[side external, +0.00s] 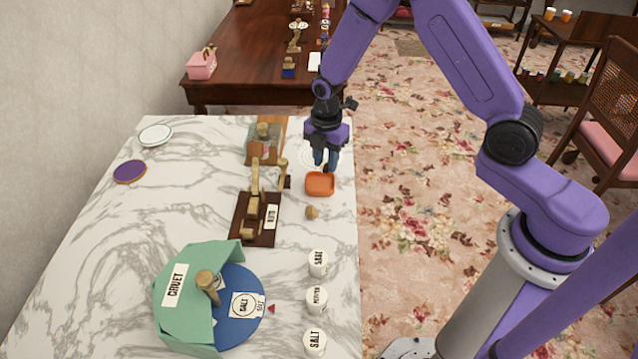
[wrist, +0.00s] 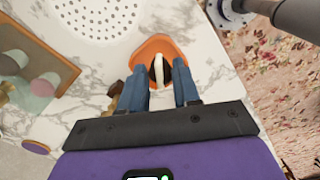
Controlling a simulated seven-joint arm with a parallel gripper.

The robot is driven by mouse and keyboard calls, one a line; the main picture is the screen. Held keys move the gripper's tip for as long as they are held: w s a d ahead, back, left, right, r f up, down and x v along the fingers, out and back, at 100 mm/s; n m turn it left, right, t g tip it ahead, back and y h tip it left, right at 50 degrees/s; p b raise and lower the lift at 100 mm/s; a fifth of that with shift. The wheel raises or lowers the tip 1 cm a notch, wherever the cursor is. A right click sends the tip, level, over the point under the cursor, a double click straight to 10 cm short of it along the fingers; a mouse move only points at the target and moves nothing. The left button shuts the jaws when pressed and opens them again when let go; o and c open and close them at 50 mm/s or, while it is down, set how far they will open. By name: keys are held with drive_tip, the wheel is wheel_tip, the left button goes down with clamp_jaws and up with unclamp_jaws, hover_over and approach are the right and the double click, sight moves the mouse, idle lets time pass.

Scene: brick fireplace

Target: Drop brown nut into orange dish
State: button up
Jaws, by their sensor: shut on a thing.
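My gripper (side external: 324,165) points down close above the orange dish (side external: 320,184), near the table's right edge. In the wrist view, its blue fingers (wrist: 160,85) are shut on a dark brown thing with a pale stripe, which I take for the brown nut (wrist: 154,74). The fingers partly hide it. The orange dish (wrist: 158,46) shows behind the nut in that view. I cannot tell whether the nut touches the dish. A small tan, knob-like thing (side external: 312,212) lies on the marble in front of the dish.
A dark wooden stand with brass parts (side external: 240,219) is left of the dish, with a wooden box (side external: 262,152) beyond. White labelled jars (side external: 317,300) line the right edge. A blue and green round holder (side external: 185,305) stands front left. The left marble is mostly clear.

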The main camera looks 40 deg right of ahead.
drive_tip(key=shift+f, duration=1.4)
drive_tip(key=o, duration=1)
wheel_tip(320, 180, up, 17)
drive_tip(key=shift+r, duration=0.2)
